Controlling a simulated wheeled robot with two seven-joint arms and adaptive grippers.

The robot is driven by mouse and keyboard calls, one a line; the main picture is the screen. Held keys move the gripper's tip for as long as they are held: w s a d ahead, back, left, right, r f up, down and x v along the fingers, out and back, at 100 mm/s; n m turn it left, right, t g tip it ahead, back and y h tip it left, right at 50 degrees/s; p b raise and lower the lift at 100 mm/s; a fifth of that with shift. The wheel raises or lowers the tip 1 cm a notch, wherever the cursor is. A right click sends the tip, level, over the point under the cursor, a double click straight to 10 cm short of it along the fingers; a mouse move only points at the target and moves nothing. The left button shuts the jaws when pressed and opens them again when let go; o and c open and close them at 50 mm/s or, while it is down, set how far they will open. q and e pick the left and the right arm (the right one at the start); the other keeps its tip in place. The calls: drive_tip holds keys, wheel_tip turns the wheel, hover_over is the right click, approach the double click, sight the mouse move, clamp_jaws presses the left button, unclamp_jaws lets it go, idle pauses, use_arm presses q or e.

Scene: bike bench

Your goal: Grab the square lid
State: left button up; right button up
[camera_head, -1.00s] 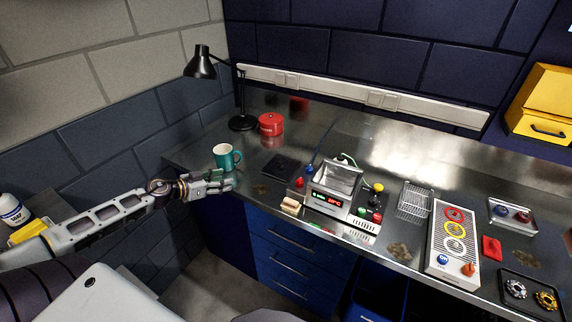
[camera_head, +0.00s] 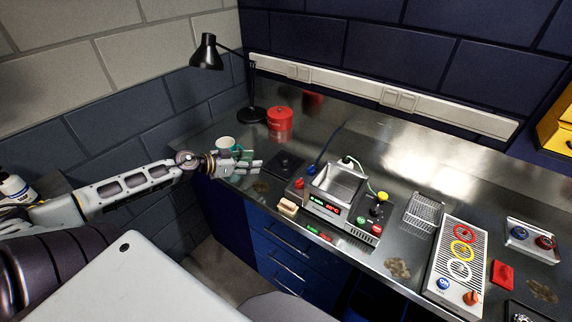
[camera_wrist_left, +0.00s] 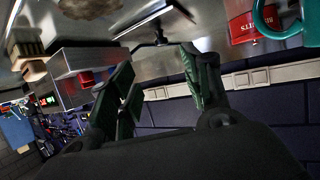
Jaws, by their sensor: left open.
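A dark, flat square piece (camera_head: 285,164), which looks like the square lid, lies on the steel bench to the left of the tank device. My left gripper (camera_head: 250,166) is open and empty, a little left of the lid in the head view. It partly covers the teal mug (camera_head: 225,143). In the left wrist view the two fingers of the left gripper (camera_wrist_left: 158,82) are spread with nothing between them. My right gripper is not in view.
A red tin (camera_head: 279,119) and a black desk lamp (camera_head: 206,54) stand behind the lid. The wire basket (camera_head: 424,211) is farther right.

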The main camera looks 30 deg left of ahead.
sight(283, 159)
use_arm(q)
drive_tip(key=shift+w, duration=0.1)
drive_tip(key=shift+b+x, duration=0.35)
drive_tip(key=shift+x, duration=0.4)
drive_tip(key=shift+w+d+f, duration=0.25)
drive_tip(key=shift+w, duration=0.25)
drive_tip(key=shift+b+x, duration=0.45)
drive_tip(key=shift+x, duration=1.15)
drive_tip(key=shift+b+x, duration=0.35)
drive_tip(key=shift+x, duration=0.9)
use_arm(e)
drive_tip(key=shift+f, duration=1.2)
use_arm(q)
drive_tip(key=shift+w+d+f, duration=0.1)
drive_tip(key=shift+w, duration=0.2)
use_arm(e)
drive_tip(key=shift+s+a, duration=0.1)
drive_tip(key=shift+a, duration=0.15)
